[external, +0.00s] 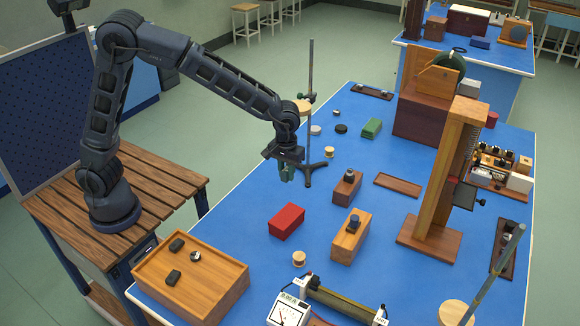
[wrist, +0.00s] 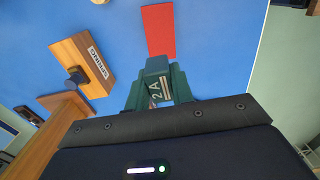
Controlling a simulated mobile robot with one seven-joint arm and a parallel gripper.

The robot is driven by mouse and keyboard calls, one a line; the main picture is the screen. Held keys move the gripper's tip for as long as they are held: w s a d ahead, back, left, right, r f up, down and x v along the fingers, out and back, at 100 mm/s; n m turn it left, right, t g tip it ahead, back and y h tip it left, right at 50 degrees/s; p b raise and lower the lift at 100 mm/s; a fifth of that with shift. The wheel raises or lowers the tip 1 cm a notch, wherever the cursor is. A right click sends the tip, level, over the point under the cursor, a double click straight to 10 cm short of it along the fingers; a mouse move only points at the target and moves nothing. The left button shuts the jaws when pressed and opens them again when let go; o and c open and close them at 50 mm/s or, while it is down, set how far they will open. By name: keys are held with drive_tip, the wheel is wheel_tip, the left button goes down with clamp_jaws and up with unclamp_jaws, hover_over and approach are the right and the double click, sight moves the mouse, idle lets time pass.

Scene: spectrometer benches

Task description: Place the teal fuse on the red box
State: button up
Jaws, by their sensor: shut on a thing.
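My gripper (external: 287,170) hangs over the blue bench, shut on the teal fuse. The teal fuse (wrist: 156,67) shows between the fingers in the wrist view, with a "2A" marking near it; in the external view it is small and hard to separate from the fingers. The red box (external: 287,221) lies flat on the bench, below and apart from the gripper in the external view. It also shows in the wrist view (wrist: 158,30), just beyond the fuse, its near end partly hidden. Nothing is seen on its top.
A wooden block with a dark knob (external: 351,238) stands right of the red box. A wooden spool (external: 299,259) and a wooden tray (external: 228,288) are nearer the front. A metal stand (external: 311,120) rises close behind the gripper. Bare bench surrounds the red box.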

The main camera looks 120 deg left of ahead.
sight(287, 216)
wheel_tip(287, 216, down, 17)
drive_tip(key=shift+f, duration=0.1)
idle(0.5)
drive_tip(key=o, duration=1)
drive_tip(key=shift+f, duration=0.1)
